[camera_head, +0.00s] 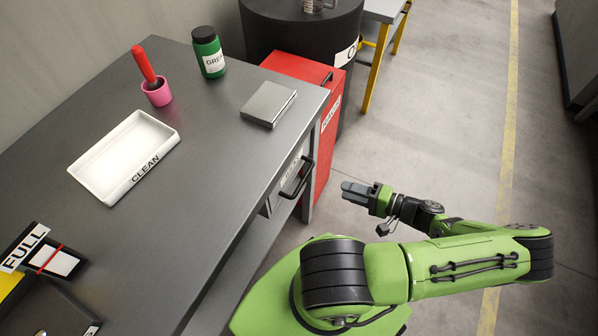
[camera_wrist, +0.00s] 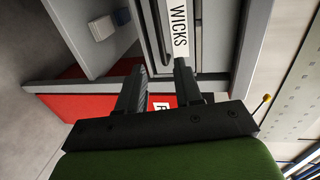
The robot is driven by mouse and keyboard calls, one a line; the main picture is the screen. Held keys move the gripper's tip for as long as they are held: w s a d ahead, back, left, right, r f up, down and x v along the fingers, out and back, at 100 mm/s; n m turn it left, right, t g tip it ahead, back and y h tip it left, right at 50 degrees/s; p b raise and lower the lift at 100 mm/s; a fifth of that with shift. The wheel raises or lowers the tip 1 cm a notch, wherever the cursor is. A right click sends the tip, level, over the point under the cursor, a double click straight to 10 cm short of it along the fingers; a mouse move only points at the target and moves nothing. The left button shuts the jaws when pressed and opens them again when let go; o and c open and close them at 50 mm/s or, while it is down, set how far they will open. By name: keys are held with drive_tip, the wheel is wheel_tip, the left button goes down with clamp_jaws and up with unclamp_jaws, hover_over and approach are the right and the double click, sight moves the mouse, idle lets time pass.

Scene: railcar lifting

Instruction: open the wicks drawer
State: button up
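The wicks drawer (camera_head: 279,199) is a grey drawer under the workbench's right edge, with a black bar handle (camera_head: 297,178). It looks closed. Its white WICKS label (camera_wrist: 180,28) reads clearly in the wrist view, turned sideways, with a dark bar, apparently the handle (camera_wrist: 161,32), beside it. My gripper (camera_head: 347,188) is in front of the drawer, to the right of the handle and apart from it in the head view. In the wrist view my gripper (camera_wrist: 160,67) has two separated fingers pointing at the drawer front, with nothing held between them.
The workbench (camera_head: 215,150) carries a white CLEAN tray (camera_head: 111,190), a pink cup (camera_head: 157,95) with a red-handled tool, a green bottle (camera_head: 209,55) and a metal box (camera_head: 268,103). A red cabinet (camera_head: 330,120) stands just beyond the drawer. The floor at right is clear.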

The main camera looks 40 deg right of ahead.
sight(305, 177)
drive_tip(key=b+x, duration=0.2)
drive_tip(key=x, duration=1.2)
drive_tip(key=shift+w+a, duration=0.25)
drive_tip(key=shift+a, duration=0.05)
clamp_jaws()
drive_tip(key=shift+s, duration=0.1)
